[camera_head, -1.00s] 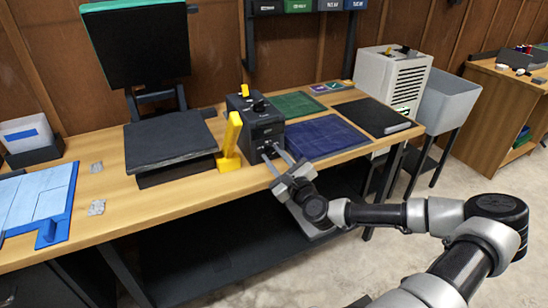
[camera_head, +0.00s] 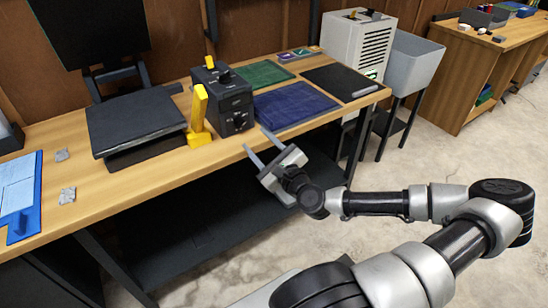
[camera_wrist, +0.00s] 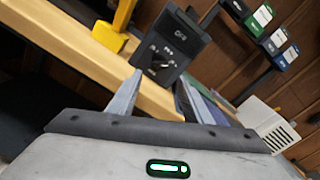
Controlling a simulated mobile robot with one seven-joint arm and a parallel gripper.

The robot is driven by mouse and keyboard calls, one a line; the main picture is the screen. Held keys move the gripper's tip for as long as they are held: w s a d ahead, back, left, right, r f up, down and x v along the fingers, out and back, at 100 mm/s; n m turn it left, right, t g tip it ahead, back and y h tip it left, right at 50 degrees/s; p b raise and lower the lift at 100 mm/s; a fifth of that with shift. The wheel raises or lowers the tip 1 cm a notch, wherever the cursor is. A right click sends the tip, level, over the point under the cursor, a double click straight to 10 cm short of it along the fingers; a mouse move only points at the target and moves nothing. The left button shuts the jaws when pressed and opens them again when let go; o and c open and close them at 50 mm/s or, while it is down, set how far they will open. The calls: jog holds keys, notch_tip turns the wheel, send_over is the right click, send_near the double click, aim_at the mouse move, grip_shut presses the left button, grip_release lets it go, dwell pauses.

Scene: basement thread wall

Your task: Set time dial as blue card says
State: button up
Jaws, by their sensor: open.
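A black control box (camera_head: 237,110) with knobs on its front and top stands near the front edge of the bench. It also shows tilted in the wrist view (camera_wrist: 168,48), with small knobs on its face. I cannot tell which knob is the time dial or read its setting. My gripper (camera_head: 257,140) is open and empty, in front of the box and apart from it. In the wrist view its two fingers (camera_wrist: 158,80) point toward the box's front. Small cards (camera_head: 295,55) lie at the back of the bench; I cannot make out a blue card.
A yellow upright piece (camera_head: 198,112) stands close left of the box. A black flat plate (camera_head: 135,122) is further left. Blue (camera_head: 293,106) and green (camera_head: 262,74) mats lie on the right. The floor in front is clear.

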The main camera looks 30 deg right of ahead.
jog(key=s, duration=0.9)
jog(key=shift+d, duration=0.1)
